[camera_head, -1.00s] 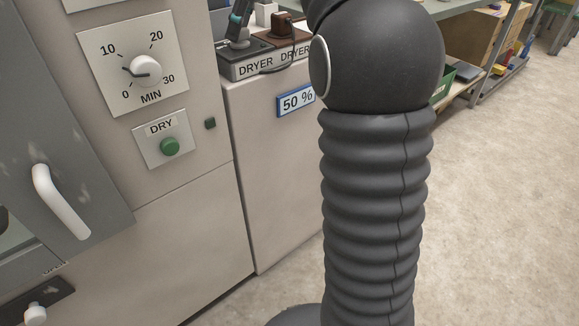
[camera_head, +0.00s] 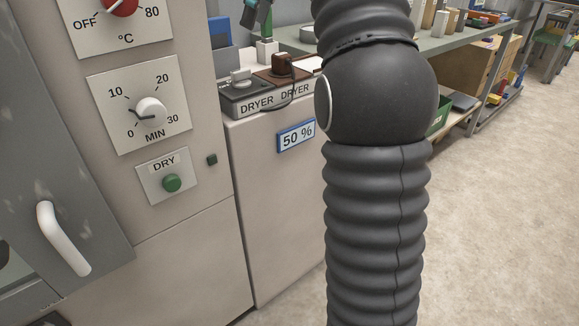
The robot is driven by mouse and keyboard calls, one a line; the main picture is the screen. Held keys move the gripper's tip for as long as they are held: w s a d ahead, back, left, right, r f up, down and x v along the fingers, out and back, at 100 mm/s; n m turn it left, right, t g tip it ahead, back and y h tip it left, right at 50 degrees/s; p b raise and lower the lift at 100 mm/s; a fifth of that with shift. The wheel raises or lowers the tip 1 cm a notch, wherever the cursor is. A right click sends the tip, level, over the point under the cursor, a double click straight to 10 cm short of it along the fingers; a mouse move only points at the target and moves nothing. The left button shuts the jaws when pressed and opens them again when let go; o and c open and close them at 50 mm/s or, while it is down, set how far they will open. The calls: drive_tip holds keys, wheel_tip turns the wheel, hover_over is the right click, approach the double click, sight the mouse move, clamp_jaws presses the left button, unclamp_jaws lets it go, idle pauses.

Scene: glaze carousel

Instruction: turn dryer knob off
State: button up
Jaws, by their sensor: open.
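A low dark grey box labelled DRYER (camera_head: 254,105) stands on top of the beige cabinet. On its left half is a small light grey knob (camera_head: 240,77) with a bar-shaped grip; its setting is too small to read. My gripper (camera_head: 257,28) shows only in part at the top edge, dark with teal pads. It appears open and empty, above and apart from the knob. A red knob (camera_head: 119,4) on the panel at left, marked OFF to 80 °C, is cut off by the top edge.
A white timer knob (camera_head: 151,110), a green DRY button (camera_head: 172,183) and a white door handle (camera_head: 62,240) are at left. My arm blocks the middle. Open floor lies at right.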

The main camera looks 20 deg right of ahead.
drive_tip(key=s+a+f+n+t+h+b, duration=0.1)
drive_tip(key=s+f+n+b, duration=0.1)
drive_tip(key=s+f+n, duration=0.9)
drive_tip(key=s+a+f+n+t+h+b, duration=0.1)
drive_tip(key=s+a+f+n+h+b, duration=0.1)
drive_tip(key=s+f+n, duration=0.9)
drive_tip(key=shift+s+f+n, duration=0.4)
drive_tip(key=shift+s+f, duration=0.65)
drive_tip(key=shift+f, duration=1.65)
drive_tip(key=s+f+n, duration=0.3)
drive_tip(key=s+f, duration=0.1)
drive_tip(key=f, duration=0.2)
drive_tip(key=shift+f+n+t, duration=0.15)
drive_tip(key=shift+n+t, duration=0.15)
